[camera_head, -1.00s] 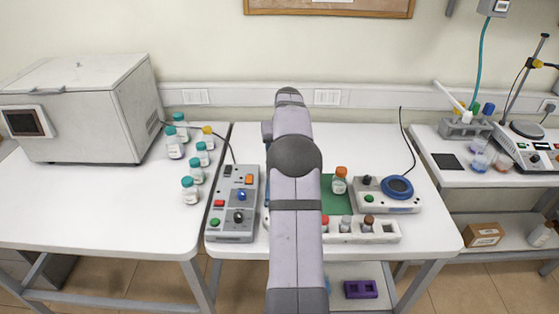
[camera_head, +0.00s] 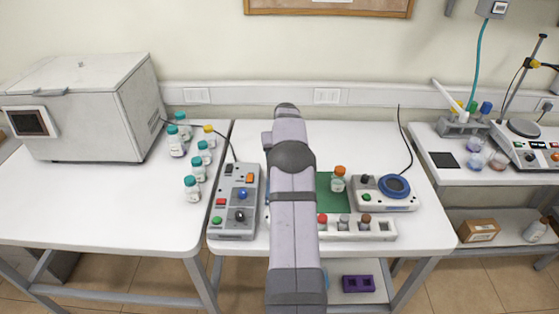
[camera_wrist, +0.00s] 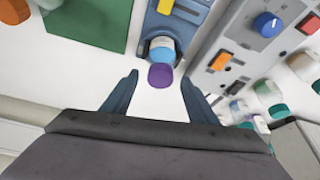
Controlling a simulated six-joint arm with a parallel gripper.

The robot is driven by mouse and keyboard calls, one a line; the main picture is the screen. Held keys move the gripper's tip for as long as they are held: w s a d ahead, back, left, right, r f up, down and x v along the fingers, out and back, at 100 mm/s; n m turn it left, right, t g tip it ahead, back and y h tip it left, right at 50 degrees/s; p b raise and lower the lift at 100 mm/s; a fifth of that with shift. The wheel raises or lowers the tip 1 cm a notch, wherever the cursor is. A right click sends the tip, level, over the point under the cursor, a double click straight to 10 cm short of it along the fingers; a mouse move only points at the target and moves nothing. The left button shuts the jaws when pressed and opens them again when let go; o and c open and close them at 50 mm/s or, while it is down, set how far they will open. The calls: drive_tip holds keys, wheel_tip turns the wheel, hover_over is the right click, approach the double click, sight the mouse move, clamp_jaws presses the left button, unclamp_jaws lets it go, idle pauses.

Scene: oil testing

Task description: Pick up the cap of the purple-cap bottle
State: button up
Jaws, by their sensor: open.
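In the wrist view, the purple cap (camera_wrist: 160,75) shows at the near end of a small bottle (camera_wrist: 162,46) with a white and light-blue body. The bottle sits at the end of a blue holder (camera_wrist: 180,20). My gripper (camera_wrist: 159,78) is open, with one dark blue finger on each side of the cap and visible gaps to both. I cannot tell how far the fingertips are from the cap in depth. In the head view my arm hides the bottle, the cap and the gripper.
A grey control box (camera_head: 234,200) stands close to the arm's left, and several teal-capped bottles (camera_head: 193,190) stand farther left. To the right are an orange-capped bottle (camera_head: 338,180) on a green mat (camera_head: 328,203), a white rack (camera_head: 350,233) and a blue-topped device (camera_head: 386,192).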

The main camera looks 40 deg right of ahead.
drive_tip(key=shift+c, duration=0.5)
drive_tip(key=c, duration=1)
drive_tip(key=shift+r, duration=0.1)
wheel_tip(320, 180, up, 10)
drive_tip(key=b, duration=0.2)
drive_tip(key=shift+b, duration=0.35)
